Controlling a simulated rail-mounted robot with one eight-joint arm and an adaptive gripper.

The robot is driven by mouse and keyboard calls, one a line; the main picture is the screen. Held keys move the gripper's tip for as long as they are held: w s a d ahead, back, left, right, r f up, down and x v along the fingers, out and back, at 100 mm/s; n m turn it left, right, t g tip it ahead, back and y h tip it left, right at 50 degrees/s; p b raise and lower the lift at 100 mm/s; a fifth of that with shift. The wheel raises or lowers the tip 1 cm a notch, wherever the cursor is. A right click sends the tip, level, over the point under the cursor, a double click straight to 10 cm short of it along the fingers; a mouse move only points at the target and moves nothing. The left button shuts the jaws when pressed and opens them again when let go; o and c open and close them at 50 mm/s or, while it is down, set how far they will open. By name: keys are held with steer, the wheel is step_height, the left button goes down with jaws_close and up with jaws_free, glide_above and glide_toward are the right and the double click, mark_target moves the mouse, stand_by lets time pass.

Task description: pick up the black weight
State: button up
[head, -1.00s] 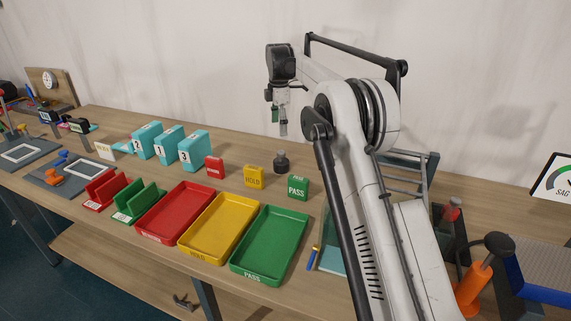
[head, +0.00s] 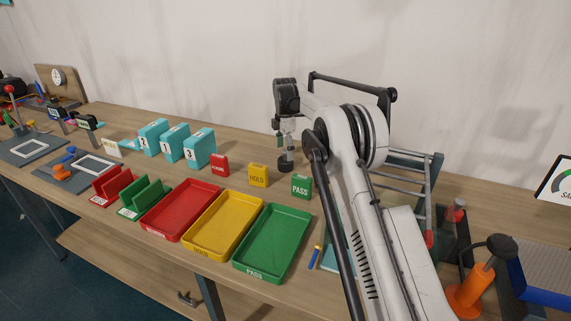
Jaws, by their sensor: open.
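The black weight (head: 285,167) is a small dark cylinder standing on the wooden table, behind the gap between the yellow HOLD block and the green PASS block. My gripper (head: 286,150) points straight down from the arm and sits directly above the weight, its tips at about the weight's top. The jaws are open. The gripper hides the upper part of the weight, and the view is too small to tell whether the fingertips touch it.
The yellow HOLD block (head: 258,175), green PASS block (head: 301,186) and red block (head: 220,165) stand close in front. Red (head: 150,231), yellow (head: 192,245) and green (head: 242,266) trays lie nearer. Teal numbered boxes (head: 199,148) stand left. The wall is behind.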

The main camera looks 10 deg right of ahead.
mark_target(285, 159)
steer(key=f, duration=0.5)
steer(key=shift+s, duration=0.25)
jaws_close()
